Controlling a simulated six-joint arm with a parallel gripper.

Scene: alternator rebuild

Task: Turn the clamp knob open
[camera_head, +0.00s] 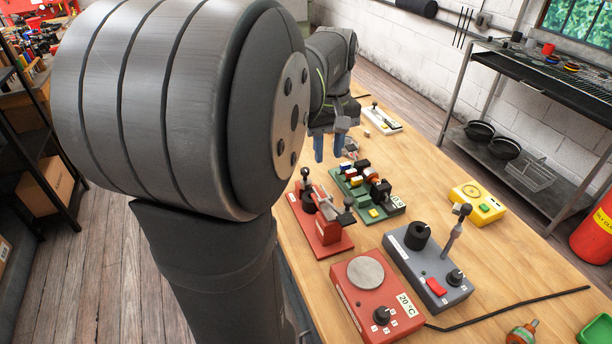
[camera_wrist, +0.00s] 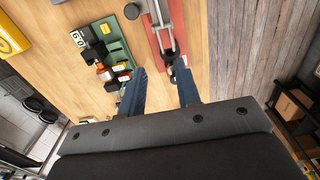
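My gripper (camera_head: 329,157) has two blue fingers spread apart with nothing between them; they also show in the wrist view (camera_wrist: 160,68). It hangs over the workbench, beyond the red clamp fixture (camera_head: 328,240) in the head view. That fixture carries a grey metal arm, a dark round knob (camera_head: 305,172) on a stem, and a black part at its middle. A small dark-and-grey end piece (camera_wrist: 171,57) sits close to the right fingertip; contact cannot be told.
A green fixture (camera_head: 391,203) with coloured parts stands right of the red one. A red heater box (camera_head: 349,299), a grey box (camera_head: 409,262) with an upright lever, and a yellow box (camera_head: 471,207) stand nearby. Bare wood lies between them.

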